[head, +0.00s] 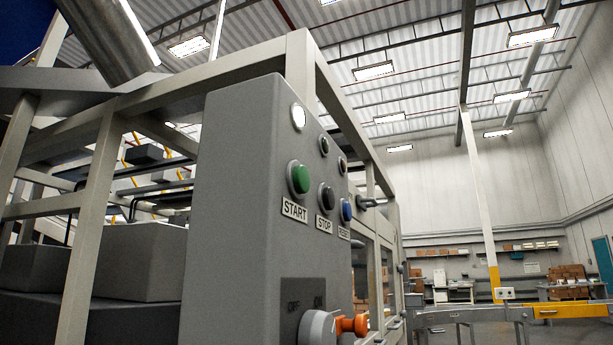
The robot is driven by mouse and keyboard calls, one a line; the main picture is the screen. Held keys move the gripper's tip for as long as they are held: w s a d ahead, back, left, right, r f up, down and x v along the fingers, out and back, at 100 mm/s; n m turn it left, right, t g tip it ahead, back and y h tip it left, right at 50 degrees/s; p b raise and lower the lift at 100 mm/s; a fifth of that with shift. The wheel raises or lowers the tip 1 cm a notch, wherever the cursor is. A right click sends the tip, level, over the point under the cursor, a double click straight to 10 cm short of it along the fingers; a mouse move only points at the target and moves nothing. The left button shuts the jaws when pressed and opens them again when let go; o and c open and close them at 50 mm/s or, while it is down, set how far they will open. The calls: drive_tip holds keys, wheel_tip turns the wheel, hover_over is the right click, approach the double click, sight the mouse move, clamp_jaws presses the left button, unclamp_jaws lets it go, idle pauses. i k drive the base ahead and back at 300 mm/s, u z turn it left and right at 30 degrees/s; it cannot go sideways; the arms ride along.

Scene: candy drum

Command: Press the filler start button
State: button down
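A grey control box (236,190) stands in the middle of the head view, close to me, its button panel facing right. The green round start button (300,179) sits on that panel above a white START label (294,210). To its right are a black button (327,196) over a STOP label (325,226) and a blue button (346,210) over a label too small to read surely. A lit white lamp (299,117) is above the green button, with darker lamps beside it. My gripper is not in view.
A pale metal frame (86,220) surrounds the box on the left and behind. A yellow-ended conveyor (570,311) stands at right. Space right of the panel looks open.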

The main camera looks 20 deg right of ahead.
sight(301, 181)
drive_tip(key=z, duration=0.35)
drive_tip(key=k, duration=1.55)
drive_tip(key=u, duration=0.05)
